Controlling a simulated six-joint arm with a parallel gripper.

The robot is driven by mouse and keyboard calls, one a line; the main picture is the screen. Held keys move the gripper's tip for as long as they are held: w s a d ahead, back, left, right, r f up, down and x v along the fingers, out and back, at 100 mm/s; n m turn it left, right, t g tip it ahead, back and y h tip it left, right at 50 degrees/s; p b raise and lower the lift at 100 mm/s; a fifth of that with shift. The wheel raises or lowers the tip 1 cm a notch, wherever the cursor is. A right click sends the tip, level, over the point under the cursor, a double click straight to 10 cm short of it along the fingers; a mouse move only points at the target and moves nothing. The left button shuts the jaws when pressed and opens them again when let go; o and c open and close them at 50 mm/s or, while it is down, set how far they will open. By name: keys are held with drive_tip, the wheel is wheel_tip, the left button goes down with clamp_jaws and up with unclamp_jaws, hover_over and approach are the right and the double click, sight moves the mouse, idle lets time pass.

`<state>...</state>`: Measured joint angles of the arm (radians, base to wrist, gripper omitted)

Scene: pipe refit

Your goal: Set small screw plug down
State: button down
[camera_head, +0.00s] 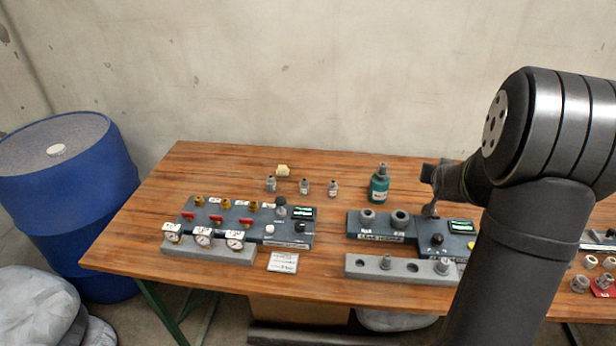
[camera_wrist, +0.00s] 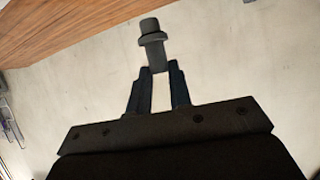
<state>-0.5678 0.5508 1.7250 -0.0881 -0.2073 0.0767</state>
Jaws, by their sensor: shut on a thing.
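My gripper (camera_head: 432,194) is at the right end of the leak-test fixture in the head view, partly covered by my own arm. In the wrist view my gripper (camera_wrist: 157,72) is shut on a small dark grey screw plug (camera_wrist: 152,44). The plug has a collar and a stubby head and sticks out beyond the fingertips. In the head view the plug end (camera_head: 429,211) shows small and dark above the grey-blue fixture (camera_head: 375,231). I cannot tell whether it touches the fixture.
A light grey rack (camera_head: 375,270) with holes and grey plugs lies in front of the fixture. A green bottle (camera_head: 379,186) stands behind it. A valve panel with gauges (camera_head: 245,222) is at left, several small fittings behind it. Bare wooden table (camera_head: 150,215) lies at far left.

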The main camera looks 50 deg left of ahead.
drive_tip(key=a, duration=2)
drive_tip(key=s+a+n+g+y, duration=0.2)
drive_tip(key=s+a, duration=0.5)
drive_tip(key=a, duration=0.5)
drive_tip(key=s+a+n+g+y, duration=0.1)
drive_tip(key=s+a+n, duration=0.1)
drive_tip(key=s+a, duration=0.7)
drive_tip(key=shift+w+a+f, duration=0.35)
drive_tip(key=shift+w+f, duration=0.1)
drive_tip(key=shift+f, duration=2.3)
drive_tip(key=shift+w+a+f, duration=0.35)
drive_tip(key=shift+w+f, duration=0.1)
drive_tip(key=shift+f, duration=2.25)
drive_tip(key=shift+w+a+f, duration=0.35)
drive_tip(key=shift+w+f, duration=0.1)
drive_tip(key=shift+f, duration=2.3)
